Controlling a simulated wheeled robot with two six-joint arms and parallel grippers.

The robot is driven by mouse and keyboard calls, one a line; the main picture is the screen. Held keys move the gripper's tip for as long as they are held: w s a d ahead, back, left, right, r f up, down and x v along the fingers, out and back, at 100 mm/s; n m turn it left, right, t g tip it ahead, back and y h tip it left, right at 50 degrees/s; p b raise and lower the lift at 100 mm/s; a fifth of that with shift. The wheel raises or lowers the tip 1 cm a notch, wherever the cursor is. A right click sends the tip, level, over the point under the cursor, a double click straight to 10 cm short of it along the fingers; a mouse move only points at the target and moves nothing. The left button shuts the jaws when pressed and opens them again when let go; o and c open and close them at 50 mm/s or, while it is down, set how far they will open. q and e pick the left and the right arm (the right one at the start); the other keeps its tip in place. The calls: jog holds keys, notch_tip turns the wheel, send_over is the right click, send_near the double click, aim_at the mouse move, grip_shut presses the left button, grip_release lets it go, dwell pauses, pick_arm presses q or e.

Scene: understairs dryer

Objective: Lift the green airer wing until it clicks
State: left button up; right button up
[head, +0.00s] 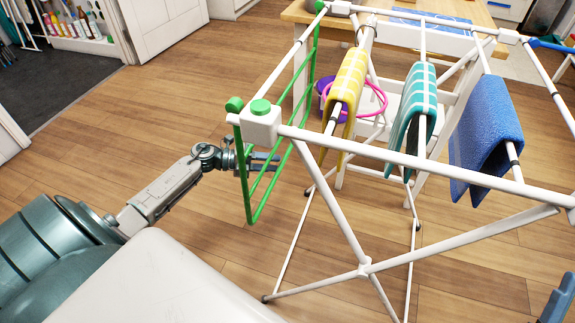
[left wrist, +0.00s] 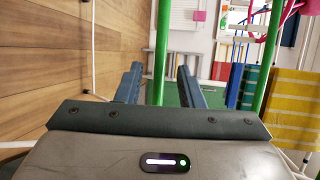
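The green airer wing (head: 281,177) hangs down from the left end of the white drying rack, below a white corner block (head: 261,124) with a green knob on top. My left gripper (head: 268,162) is at the wing's lower part, and its fingers show past the near green bar. In the left wrist view the two fingers (left wrist: 160,86) are apart, with a green bar (left wrist: 162,45) running between them. I cannot tell whether they touch it. A blue-grey part at the lower right edge of the head view looks like my right gripper (head: 558,300), mostly cut off.
Yellow (head: 346,82), teal (head: 414,105) and blue (head: 487,135) cloths hang on the rack. Its crossed legs (head: 365,268) stand on the wood floor. A purple bucket (head: 325,88) and a wooden-topped table (head: 300,12) are behind. The floor left of the wing is clear.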

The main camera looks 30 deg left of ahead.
aim_at(282, 163)
pick_arm(q)
jog(key=shift+x, duration=1.95)
grip_shut()
